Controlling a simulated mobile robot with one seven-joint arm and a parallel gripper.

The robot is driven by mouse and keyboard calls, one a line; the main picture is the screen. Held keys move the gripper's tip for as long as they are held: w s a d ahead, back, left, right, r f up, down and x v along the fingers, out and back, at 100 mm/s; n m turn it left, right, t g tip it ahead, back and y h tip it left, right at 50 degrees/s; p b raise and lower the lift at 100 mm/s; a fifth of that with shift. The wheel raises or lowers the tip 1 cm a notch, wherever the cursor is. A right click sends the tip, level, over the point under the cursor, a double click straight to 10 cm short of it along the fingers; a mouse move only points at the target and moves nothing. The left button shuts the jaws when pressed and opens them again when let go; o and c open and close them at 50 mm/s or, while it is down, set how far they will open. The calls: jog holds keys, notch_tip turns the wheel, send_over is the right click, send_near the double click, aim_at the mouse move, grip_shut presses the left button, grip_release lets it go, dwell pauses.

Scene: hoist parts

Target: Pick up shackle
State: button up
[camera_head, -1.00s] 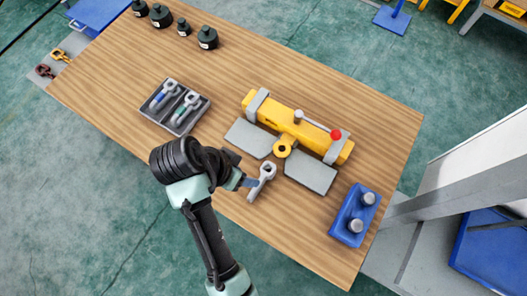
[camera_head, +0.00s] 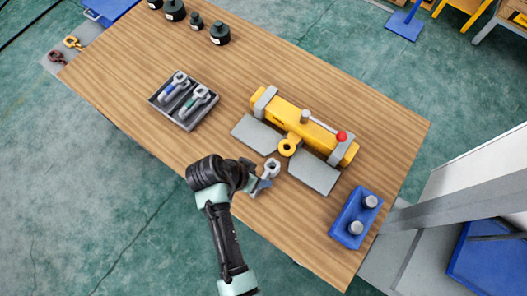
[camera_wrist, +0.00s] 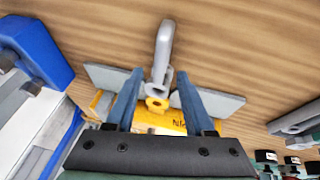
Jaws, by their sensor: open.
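A loose grey shackle (camera_head: 272,168) with a ring-shaped end lies on the wooden table, in front of the yellow hoist beam (camera_head: 303,124). In the wrist view the shackle (camera_wrist: 164,48) extends away from me, its near end between my fingertips. My gripper (camera_wrist: 159,76) is open, with one blue finger on each side of the shackle and visible gaps. In the head view my gripper (camera_head: 261,184) is at the shackle and hides its lower part. Two more grey shackle-like parts, with blue (camera_head: 172,87) and green (camera_head: 194,101) marks, lie in a dark tray (camera_head: 160,103).
Grey plates (camera_head: 313,173) lie beside the beam, close to the shackle. A blue block with grey pins (camera_head: 345,238) stands at the right. Black weights (camera_head: 219,34) stand at the far left. Bare wood (camera_head: 290,228) lies in front of the shackle.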

aim_at(268, 173)
jog(key=shift+x, duration=1.3)
grip_shut()
jog(key=shift+r, duration=0.1)
dwell(0.4)
